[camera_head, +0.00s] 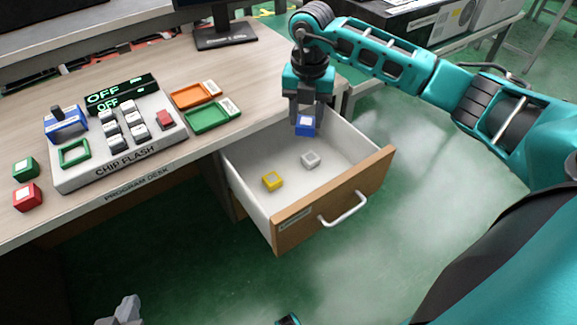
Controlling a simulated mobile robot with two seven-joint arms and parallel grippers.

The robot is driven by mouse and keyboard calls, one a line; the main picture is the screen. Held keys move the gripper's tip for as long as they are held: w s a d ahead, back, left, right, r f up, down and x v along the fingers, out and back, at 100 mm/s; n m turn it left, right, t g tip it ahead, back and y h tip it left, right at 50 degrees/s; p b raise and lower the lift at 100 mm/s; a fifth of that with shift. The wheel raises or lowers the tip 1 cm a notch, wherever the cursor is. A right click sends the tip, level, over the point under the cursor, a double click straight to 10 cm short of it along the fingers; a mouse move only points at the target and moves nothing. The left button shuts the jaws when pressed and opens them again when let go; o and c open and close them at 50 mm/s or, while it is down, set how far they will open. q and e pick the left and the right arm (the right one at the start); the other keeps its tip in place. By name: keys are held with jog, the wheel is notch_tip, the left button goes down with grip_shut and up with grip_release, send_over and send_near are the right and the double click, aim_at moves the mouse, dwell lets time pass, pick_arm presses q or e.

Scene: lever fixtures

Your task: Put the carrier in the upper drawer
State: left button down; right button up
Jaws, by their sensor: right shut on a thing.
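My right gripper (306,118) is shut on a small blue block (305,127) with a pale top, which I take as the carrier. It holds the block over the back part of the open drawer (334,200); whether it touches the drawer floor I cannot tell. The drawer is pulled out from under the desk, with white inner walls and a wooden front. A yellow block (272,181) and a white block (310,159) lie inside. A grey piece at the bottom left edge looks like my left gripper (121,312); its jaws are not clear.
The chip flash box (118,137) with a blue socket part (65,124) stands on the desk. A green block (26,169) and a red block (28,197) lie left of it. Orange (195,95) and green (212,115) trays lie near the drawer. A monitor stand (224,37) is behind.

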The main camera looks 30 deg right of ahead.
notch_tip(320, 180, down, 16)
jog(key=b, duration=0.3)
jog(key=shift+r, duration=0.25)
jog(key=shift+f+b, duration=0.7)
jog(key=shift+f, duration=1.3)
jog(key=shift+f, duration=0.15)
jog(key=o, duration=0.8)
jog(key=shift+r, duration=0.4)
jog(key=shift+r+p, duration=1.55)
jog(key=shift+r, duration=4.2)
